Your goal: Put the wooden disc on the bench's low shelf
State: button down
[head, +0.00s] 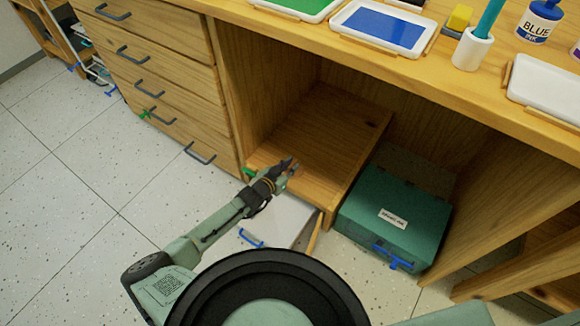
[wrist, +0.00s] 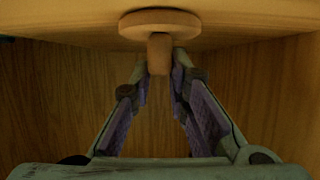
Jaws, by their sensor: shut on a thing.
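The wooden disc (wrist: 160,24) shows in the wrist view as a pale round plate with a short knob. My gripper (wrist: 159,68) is shut on that knob, one finger on each side. The disc lies close against a wooden surface at the top of the wrist view; I cannot tell whether they touch. In the head view my gripper (head: 287,170) is over the front part of the bench's low shelf (head: 335,125). The disc is hard to make out there. The shelf's visible top is bare.
A green case (head: 395,215) stands on the floor right of the shelf. A white box (head: 277,222) with a blue handle is below the shelf front. Drawers (head: 160,60) are on the left. Trays, including one with blue (head: 383,27), and an ink bottle (head: 540,20) are on the benchtop.

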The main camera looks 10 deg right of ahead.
jog(key=shift+f, duration=0.1)
jog(key=c, duration=1.5)
grip_release()
jog(key=shift+c, duration=0.2)
jog(key=shift+a+r, duration=0.1)
jog(key=shift+r, duration=0.15)
jog(key=p+v, duration=0.1)
jog(key=v, duration=1)
jog(key=shift+s+a, duration=0.25)
jog(key=shift+s, duration=0.05)
jog(key=shift+r, duration=0.15)
